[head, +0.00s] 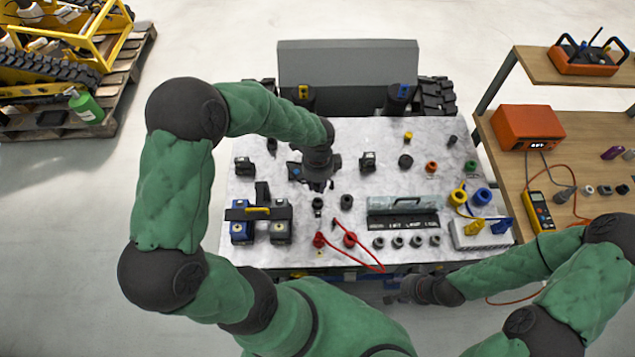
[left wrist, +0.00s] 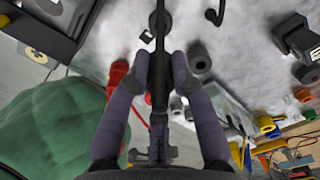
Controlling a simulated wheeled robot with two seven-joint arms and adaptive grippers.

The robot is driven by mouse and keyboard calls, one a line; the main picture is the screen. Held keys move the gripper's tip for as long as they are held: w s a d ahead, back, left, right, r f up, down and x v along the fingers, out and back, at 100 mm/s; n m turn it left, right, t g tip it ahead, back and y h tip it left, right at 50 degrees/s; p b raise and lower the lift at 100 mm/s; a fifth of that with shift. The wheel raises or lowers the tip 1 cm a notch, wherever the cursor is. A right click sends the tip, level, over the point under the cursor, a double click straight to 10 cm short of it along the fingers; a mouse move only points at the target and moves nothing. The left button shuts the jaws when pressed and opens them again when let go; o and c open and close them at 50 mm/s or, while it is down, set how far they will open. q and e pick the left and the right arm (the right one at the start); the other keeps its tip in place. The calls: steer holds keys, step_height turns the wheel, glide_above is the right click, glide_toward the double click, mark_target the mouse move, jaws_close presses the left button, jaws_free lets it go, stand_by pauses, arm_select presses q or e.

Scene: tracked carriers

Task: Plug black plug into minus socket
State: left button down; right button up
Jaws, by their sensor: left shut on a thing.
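My left gripper (head: 318,186) is over the middle of the white tabletop, pointing down. In the left wrist view its two fingers (left wrist: 167,85) close on a slim black piece (left wrist: 159,60), which I take to be the black plug; its tip is hard to make out. Two black round sockets, one at the left (head: 317,204) and one at the right (head: 346,202), stand just in front of the gripper. I cannot read which is minus. My right gripper (head: 400,293) is low by the table's front edge; its fingers are too small to judge.
Red plugs with a red cable (head: 370,260) lie in front of the sockets. A clear-lidded case (head: 403,205) and grey rings (head: 397,242) are at the right. A wooden bench (head: 505,150) stands further right.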

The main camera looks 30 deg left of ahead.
arm_select(q)
steer(key=shift+f+b, duration=2.1)
steer(key=shift+f, duration=0.75)
steer(key=shift+f+b, duration=0.7)
steer(key=shift+f, duration=0.7)
stand_by(1.2)
steer(key=c, duration=1)
jaws_free()
step_height(320, 180, up, 12)
